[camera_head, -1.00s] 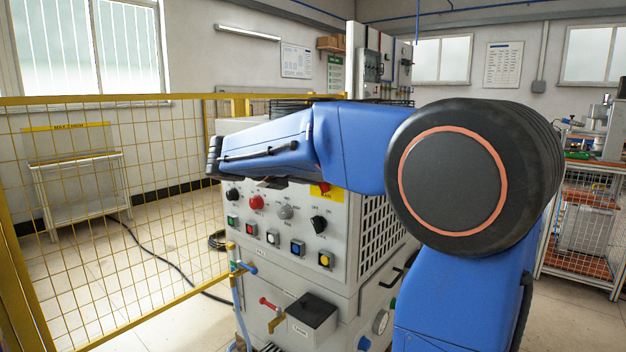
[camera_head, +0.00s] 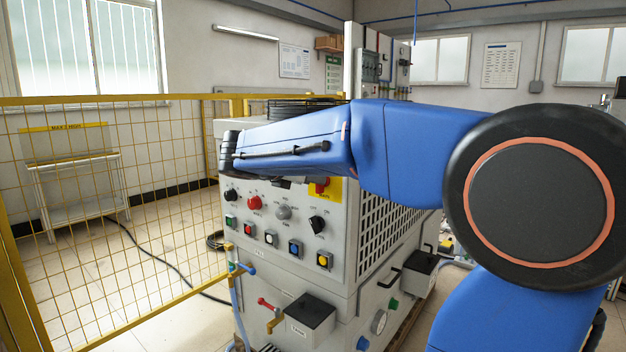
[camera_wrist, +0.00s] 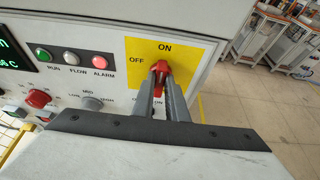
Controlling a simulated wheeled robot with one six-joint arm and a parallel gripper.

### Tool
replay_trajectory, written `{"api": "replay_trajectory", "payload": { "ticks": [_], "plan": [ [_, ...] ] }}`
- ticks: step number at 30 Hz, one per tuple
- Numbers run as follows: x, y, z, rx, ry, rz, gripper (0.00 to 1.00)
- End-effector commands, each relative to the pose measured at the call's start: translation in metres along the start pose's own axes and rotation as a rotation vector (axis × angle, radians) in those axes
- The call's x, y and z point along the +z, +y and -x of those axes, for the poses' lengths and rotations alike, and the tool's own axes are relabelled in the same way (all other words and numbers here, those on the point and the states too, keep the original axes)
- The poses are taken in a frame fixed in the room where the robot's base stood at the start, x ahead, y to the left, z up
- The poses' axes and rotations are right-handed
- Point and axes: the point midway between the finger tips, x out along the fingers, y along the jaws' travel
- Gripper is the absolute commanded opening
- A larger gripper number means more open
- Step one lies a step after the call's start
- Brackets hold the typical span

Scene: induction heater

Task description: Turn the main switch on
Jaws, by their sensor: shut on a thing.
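The main switch is a red rotary handle (camera_wrist: 161,67) on a yellow plate (camera_wrist: 181,51) marked ON at the top and OFF at the left. In the wrist view the handle points roughly up toward ON. My gripper (camera_wrist: 163,80) is shut on the red handle, one grey finger on each side. In the head view the red switch (camera_head: 321,186) and its yellow plate show just below my blue arm. My gripper's fingers are hidden there behind the arm.
The grey control panel carries a red knob (camera_head: 254,202), a black knob (camera_head: 317,223) and several push buttons below my arm. RUN, FLOW and ALARM lamps (camera_wrist: 71,58) sit left of the plate. A yellow mesh fence (camera_head: 110,190) stands at the left.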

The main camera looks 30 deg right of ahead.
Motion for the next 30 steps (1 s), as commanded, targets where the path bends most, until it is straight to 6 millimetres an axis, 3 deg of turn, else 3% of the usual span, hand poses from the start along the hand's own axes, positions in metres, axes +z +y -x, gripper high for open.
{"api": "replay_trajectory", "payload": {
  "ticks": [15,16,18,30],
  "plan": [
    [0.0003,-0.0001,0.0002,0.010,0.000,-0.021,0.00],
    [0.0003,-0.0001,0.0002,0.010,0.000,-0.021,0.20],
    [0.0002,-0.0001,0.0002,0.009,0.000,-0.021,0.31],
    [0.0002,0.0001,0.0055,0.010,0.000,-0.021,0.31]
  ]
}}
